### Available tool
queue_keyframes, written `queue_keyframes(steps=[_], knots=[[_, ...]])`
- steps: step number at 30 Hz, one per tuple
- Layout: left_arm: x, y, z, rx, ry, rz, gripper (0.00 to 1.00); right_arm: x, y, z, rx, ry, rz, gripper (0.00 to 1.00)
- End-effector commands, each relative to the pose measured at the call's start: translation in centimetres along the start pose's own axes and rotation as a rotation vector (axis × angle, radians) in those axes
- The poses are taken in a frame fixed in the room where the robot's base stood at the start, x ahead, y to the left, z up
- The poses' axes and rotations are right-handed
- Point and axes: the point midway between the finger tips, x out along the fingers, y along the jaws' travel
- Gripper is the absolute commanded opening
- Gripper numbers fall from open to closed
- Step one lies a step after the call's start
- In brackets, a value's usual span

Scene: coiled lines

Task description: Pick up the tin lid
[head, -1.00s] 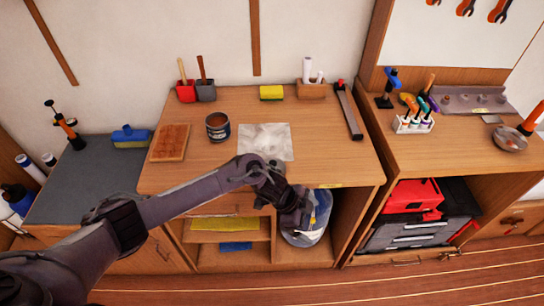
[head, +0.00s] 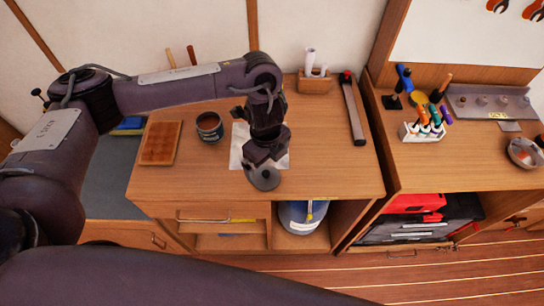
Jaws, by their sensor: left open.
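A round grey disc (head: 263,179), which looks like the tin lid, lies on the bench top near its front edge. My left gripper (head: 258,158) is open and points down just above and behind it, covering part of the disc's far side. I cannot tell whether the fingers touch it. The open tin (head: 210,132), with brown contents, stands to the left on the bench. My right gripper is not in view.
A white sheet (head: 238,150) lies partly behind my gripper. A brown slab (head: 160,143) lies left of the tin, and a long dark tool (head: 353,112) lies to the right. The bench top (head: 325,165) is clear right of the disc.

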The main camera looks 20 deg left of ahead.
Motion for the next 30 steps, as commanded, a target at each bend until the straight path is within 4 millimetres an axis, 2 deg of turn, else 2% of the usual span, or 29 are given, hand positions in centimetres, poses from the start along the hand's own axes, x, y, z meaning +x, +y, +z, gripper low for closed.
queue_keyframes(steps=[3,5,12,15,18,21,25,30], knots=[[0.5,0.2,0.1,0.003,-0.006,0.006,1.0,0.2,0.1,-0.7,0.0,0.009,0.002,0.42],[1.1,0.3,0.1,0.003,-0.004,0.007,1.0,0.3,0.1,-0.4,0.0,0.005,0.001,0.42],[3.6,0.2,0.4,0.0,-0.003,0.006,1.0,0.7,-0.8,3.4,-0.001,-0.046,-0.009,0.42],[5.2,0.1,0.8,-0.001,-0.003,0.007,1.0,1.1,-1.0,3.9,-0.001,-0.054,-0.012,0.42],[6.6,0.0,0.9,0.001,-0.002,0.006,1.0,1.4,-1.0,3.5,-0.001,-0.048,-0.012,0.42],[7.5,0.0,1.0,0.002,-0.004,0.006,1.0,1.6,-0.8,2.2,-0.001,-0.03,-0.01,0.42],[7.7,-0.1,1.1,0.003,-0.005,0.003,1.0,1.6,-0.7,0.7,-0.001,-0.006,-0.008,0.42],[7.7,-0.1,1.1,0.004,-0.005,0.003,0.99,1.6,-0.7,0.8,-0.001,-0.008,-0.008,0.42]])
